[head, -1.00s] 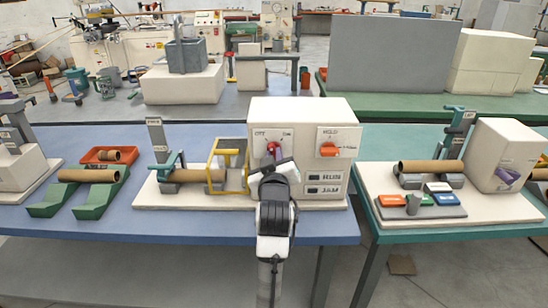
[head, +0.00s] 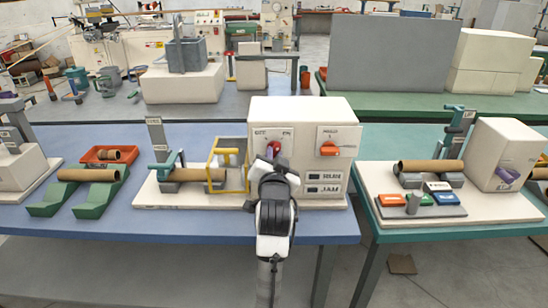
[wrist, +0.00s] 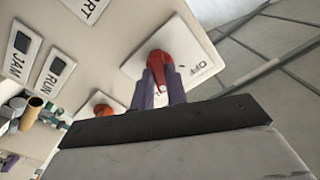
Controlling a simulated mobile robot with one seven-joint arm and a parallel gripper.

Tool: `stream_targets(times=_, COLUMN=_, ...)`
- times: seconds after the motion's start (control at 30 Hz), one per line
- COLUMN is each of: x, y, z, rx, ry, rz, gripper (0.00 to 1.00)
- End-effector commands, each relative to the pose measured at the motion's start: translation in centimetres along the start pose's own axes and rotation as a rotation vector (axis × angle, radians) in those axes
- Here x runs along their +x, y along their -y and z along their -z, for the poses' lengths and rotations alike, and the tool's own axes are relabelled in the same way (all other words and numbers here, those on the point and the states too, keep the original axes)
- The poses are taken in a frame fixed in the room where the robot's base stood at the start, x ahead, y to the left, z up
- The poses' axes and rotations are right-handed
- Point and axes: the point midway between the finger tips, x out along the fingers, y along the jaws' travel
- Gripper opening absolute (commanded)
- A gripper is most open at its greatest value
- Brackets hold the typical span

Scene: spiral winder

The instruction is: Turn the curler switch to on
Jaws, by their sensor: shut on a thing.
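The curler switch is a red knob (head: 273,147) on a white plate on the front of the cream machine (head: 300,115), with OFF marked at its left and ON at its right. In the wrist view the red knob (wrist: 158,60) sits between the two purple fingers of my gripper (wrist: 160,76), which is shut on it. The OFF mark shows at the right there, since that view is turned. In the head view my gripper (head: 272,160) covers the lower part of the knob. The exact pointer direction is hard to tell.
An orange knob (head: 329,149) on its own plate is to the right, with RUN and JAM panels (head: 326,183) below it. A yellow guard frame (head: 229,165) and a brown tube (head: 195,174) stand to the left. Another machine (head: 505,155) stands on the green table at right.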

Motion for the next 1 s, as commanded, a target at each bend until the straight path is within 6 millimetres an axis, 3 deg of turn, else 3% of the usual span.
stream_targets(times=0.4, x=0.0, y=0.03, z=-0.05, rx=0.184, ry=0.001, rz=0.0, gripper=0.0)
stream_targets(times=0.93, x=0.0, y=0.02, z=-0.04, rx=0.21, ry=0.001, rz=0.0, gripper=0.0)
stream_targets(times=0.97, x=0.0, y=0.02, z=-0.04, rx=0.21, ry=0.001, rz=0.0, gripper=0.16)
stream_targets(times=1.0, x=0.0, y=0.02, z=-0.04, rx=0.209, ry=0.001, rz=0.0, gripper=0.21)
